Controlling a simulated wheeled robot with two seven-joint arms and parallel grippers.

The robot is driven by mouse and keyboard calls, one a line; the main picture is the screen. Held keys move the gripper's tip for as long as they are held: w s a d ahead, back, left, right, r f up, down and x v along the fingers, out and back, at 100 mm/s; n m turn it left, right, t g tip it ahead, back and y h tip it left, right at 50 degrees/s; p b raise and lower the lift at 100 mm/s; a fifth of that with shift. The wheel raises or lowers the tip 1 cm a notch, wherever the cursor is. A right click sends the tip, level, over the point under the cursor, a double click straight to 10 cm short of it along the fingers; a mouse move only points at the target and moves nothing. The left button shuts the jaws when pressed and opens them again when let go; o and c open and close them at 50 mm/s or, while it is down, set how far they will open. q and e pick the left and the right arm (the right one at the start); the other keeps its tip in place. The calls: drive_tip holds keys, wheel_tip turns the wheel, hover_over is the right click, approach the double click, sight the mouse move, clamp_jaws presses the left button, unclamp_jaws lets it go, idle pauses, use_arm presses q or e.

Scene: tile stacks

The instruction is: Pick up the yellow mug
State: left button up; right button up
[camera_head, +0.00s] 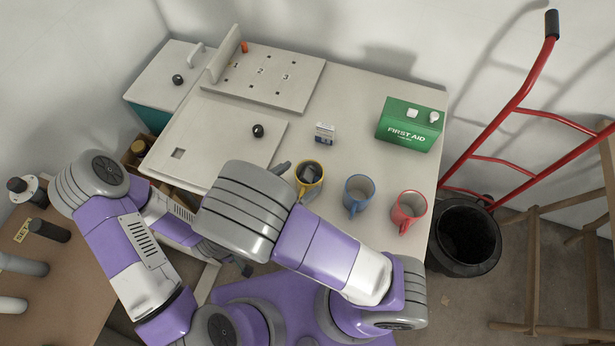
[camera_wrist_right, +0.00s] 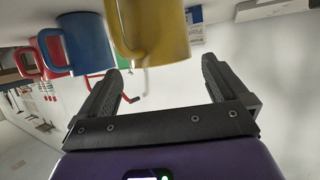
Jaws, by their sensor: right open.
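The yellow mug (camera_head: 312,190) stands on the light table, left of a blue mug (camera_head: 357,196) and a red mug (camera_head: 407,212). My right gripper (camera_head: 296,178) is open at the yellow mug, its wrist partly covering it. A dark grey shape like a fingertip shows over the mug's opening. In the right wrist view, turned upside down, the yellow mug (camera_wrist_right: 155,35) is just past and between the two open fingertips (camera_wrist_right: 164,70), nothing gripped. My left gripper (camera_head: 238,266) is low, mostly hidden behind my right arm; its jaws are unclear.
A green first aid box (camera_head: 402,132) stands at the back right of the table. A numbered board (camera_head: 298,90) lies at the back. A red hand truck (camera_head: 515,105) and black bin (camera_head: 466,238) stand right.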

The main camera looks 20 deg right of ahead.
sight(317, 167)
drive_tip(key=b+x, duration=0.1)
drive_tip(key=x, duration=0.3)
drive_tip(key=shift+f+b, duration=0.15)
drive_tip(key=shift+b, duration=0.2)
drive_tip(key=shift+w+d, duration=0.15)
drive_tip(key=shift+d, duration=0.05)
drive_tip(key=shift+c, duration=0.2)
drive_tip(key=c, duration=1.4)
